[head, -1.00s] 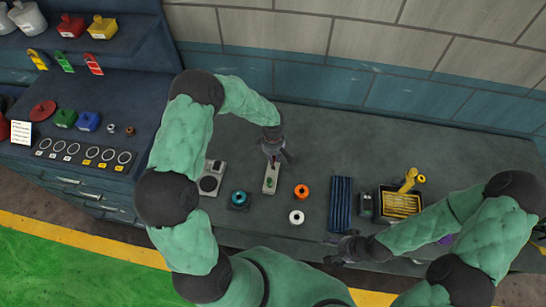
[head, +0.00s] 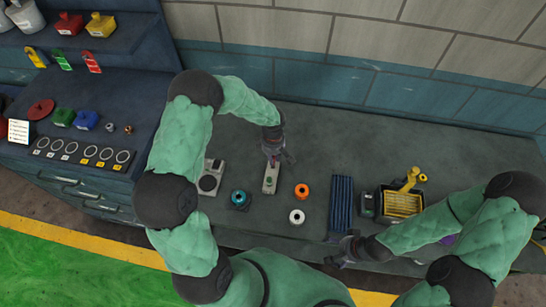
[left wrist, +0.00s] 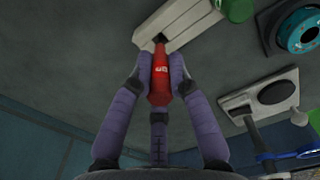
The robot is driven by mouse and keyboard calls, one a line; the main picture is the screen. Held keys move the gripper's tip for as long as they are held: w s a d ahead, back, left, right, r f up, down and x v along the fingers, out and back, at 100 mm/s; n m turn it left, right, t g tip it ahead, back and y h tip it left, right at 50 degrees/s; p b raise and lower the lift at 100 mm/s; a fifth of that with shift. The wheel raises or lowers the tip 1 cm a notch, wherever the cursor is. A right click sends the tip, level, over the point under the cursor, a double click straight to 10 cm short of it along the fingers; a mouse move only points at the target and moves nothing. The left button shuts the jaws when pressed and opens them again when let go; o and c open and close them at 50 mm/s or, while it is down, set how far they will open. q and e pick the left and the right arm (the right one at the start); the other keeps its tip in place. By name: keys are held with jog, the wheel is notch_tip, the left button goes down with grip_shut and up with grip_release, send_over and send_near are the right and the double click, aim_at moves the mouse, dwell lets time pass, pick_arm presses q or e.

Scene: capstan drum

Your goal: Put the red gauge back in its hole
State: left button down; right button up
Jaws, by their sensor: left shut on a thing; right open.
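The red gauge (left wrist: 159,80) is gripped upright between the fingers of my left gripper (left wrist: 160,72); it has a white mark on its side. The same gripper (head: 274,158) is over the far end of a light grey block (head: 270,187) in the head view. The block also shows in the left wrist view (left wrist: 182,22), with a green gauge (left wrist: 236,9) standing in it. The gauge's thin dark tip is at a dark hole near the block's end; I cannot tell how deep it sits. My right gripper (head: 345,250) is open and empty near the bench's front edge.
A grey device with a dark round face (head: 208,183) and a teal spool (head: 239,198) stand left of the block. An orange ring (head: 302,191) and white ring (head: 297,216) lie to the right. Beyond are blue bars (head: 341,203) and a yellow-filled tray (head: 403,204).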

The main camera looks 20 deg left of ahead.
pick_arm(q)
jog(key=shift+f, duration=0.2)
pick_arm(e)
jog(key=shift+s+f, duration=0.35)
jog(key=shift+s+a, duration=0.1)
pick_arm(q)
jog(key=shift+b, duration=0.65)
pick_arm(e)
jog(key=shift+w+f, duration=0.25)
jog(key=shift+f, duration=0.15)
pick_arm(q)
jog(key=shift+f+b, duration=0.6)
jog(key=shift+b, duration=0.3)
pick_arm(e)
jog(key=shift+f, duration=0.9)
pick_arm(q)
jog(key=shift+a+b, duration=0.1)
jog(key=shift+b, duration=0.3)
pick_arm(e)
jog(key=shift+f, duration=0.4)
pick_arm(q)
jog(key=shift+s+f, duration=0.1)
jog(key=shift+f, duration=0.05)
pick_arm(e)
jog(key=shift+f, duration=0.2)
